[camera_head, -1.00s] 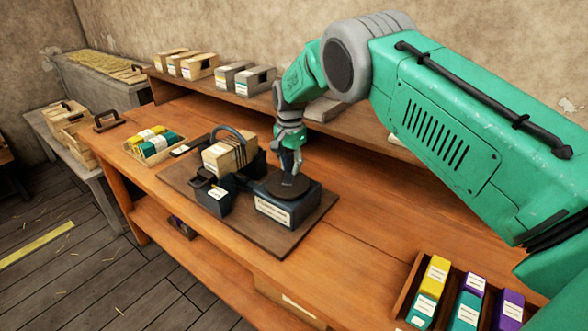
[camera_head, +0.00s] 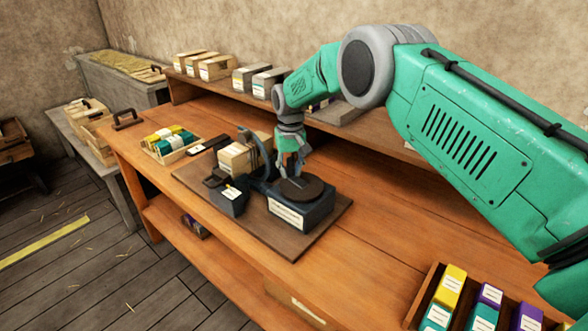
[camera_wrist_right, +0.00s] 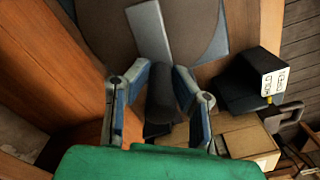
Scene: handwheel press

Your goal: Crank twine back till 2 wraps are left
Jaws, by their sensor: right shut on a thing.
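My right gripper (camera_head: 291,172) reaches down to the far left side of a dark round handwheel (camera_head: 306,190). In the wrist view its fingers (camera_wrist_right: 164,92) are shut around the wheel's dark upright knob (camera_wrist_right: 162,105). The wheel sits on a dark box with a white label (camera_head: 287,213). Left of it a pale wooden block (camera_head: 236,157) stands in the device, with a dark curved arm (camera_head: 252,148) at its right side. Twine on the block is too small to count wraps. My left gripper is not in view.
The device stands on a brown board (camera_head: 330,222) on the wooden bench. A tray of coloured spools (camera_head: 170,145) is at the left, and a crate of coloured boxes (camera_head: 424,297) at the lower right. A raised shelf (camera_head: 375,130) holds several blocks behind.

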